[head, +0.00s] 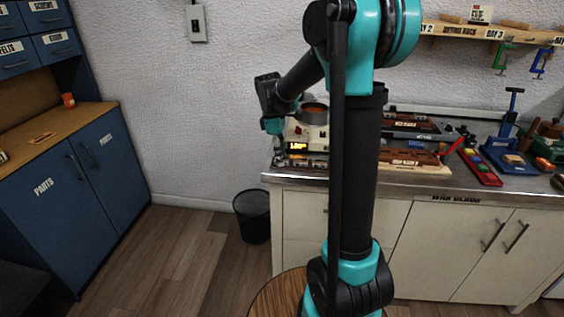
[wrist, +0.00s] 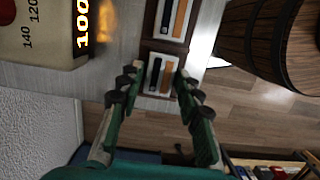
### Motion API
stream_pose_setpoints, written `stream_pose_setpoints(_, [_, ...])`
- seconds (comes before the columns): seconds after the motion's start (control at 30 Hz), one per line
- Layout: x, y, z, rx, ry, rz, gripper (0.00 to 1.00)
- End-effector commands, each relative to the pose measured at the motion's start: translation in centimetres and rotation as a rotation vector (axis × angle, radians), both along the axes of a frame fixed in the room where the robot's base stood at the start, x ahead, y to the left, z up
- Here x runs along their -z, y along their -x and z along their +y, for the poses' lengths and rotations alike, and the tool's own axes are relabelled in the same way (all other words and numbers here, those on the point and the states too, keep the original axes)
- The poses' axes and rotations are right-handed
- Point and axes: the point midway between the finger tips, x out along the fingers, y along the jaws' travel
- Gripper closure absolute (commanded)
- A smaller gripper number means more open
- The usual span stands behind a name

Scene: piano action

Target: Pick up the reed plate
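Two small pale plates, each with a dark bar and an orange bar, sit in a dark brown holder at the bench edge in the wrist view. I take the nearer one (wrist: 159,77) for a reed plate, though I cannot confirm it. The other plate (wrist: 173,18) lies just beyond it. My gripper (wrist: 158,72) is open, its fingertips on either side of the nearer plate with gaps showing. I cannot tell its height above the plate. In the head view my gripper (head: 277,157) is at the bench's left end, and the plates are too small to make out.
A cream heater with a lit display (head: 298,146) and a copper pot (head: 314,113) stands close beside my gripper. A round wooden stool (head: 277,297) stands before the bench. A black bin (head: 253,215) is on the floor. Tools crowd the bench's right side.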

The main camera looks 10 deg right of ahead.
Motion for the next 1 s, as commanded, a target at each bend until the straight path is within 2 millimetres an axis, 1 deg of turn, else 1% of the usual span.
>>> stream_pose_setpoints(0.03, [0.0, 0.0, 0.0, 0.000, 0.000, 0.000, 0.75])
stream_pose_setpoints(0.23, [0.0, 0.0, 0.0, 0.000, 0.000, 0.000, 1.00])
stream_pose_setpoints(0.5, [-0.1, 0.0, 0.0, 0.000, 0.000, 0.000, 1.00])
stream_pose_setpoints(0.67, [-0.9, 0.0, 0.0, 0.000, 0.000, 0.000, 1.00])
stream_pose_setpoints(0.77, [-2.1, 0.0, 0.0, 0.000, 0.000, 0.000, 1.00])
stream_pose_setpoints(0.87, [-4.1, 0.0, 0.0, 0.000, 0.000, 0.000, 1.00])
stream_pose_setpoints(1.0, [-8.0, 0.0, 0.0, 0.000, 0.000, 0.000, 1.00])
